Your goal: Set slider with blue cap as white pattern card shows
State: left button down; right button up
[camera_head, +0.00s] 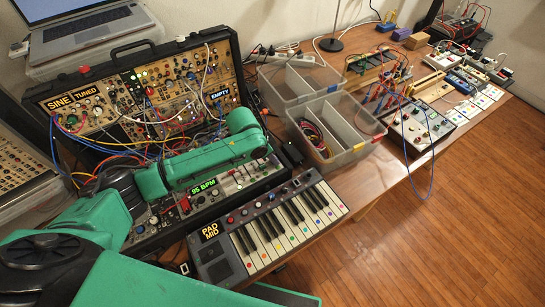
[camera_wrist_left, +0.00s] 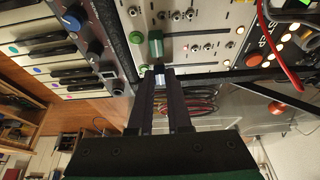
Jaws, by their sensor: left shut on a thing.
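My left arm reaches across the synth case in the head view, and its fingertips are hidden there. In the left wrist view my left gripper (camera_wrist_left: 158,72) is shut on a small pale-bluish piece at the panel; it seems to be the slider's cap, but its colour is hard to tell. A green cylindrical cap (camera_wrist_left: 155,45) stands on the panel just beyond the fingertips. The slider's track and setting are hidden by the fingers. Small white cards (camera_head: 483,101) with coloured marks lie at the far right of the table; their patterns are too small to read. My right gripper is not in view.
A keyboard (camera_head: 285,222) with coloured dots stands in front of the synth case. A red cable (camera_wrist_left: 280,60) hangs near the panel on the right in the wrist view. Clear bins (camera_head: 345,140) stand right of the case. Patch cables cross the upper panels.

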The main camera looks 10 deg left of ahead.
pick_arm(q)
jog(key=shift+r, duration=0.1)
dwell(0.6)
jog(key=shift+w+a, duration=1.3)
jog(key=shift+w, duration=0.05)
jog(key=c, duration=0.8)
grip_release()
jog(key=shift+s, duration=0.1)
jog(key=shift+c, duration=0.2)
jog(key=b+v, duration=0.1)
jog(key=v, duration=1.3)
jog(key=shift+r, duration=0.25)
jog(key=shift+s, duration=0.1)
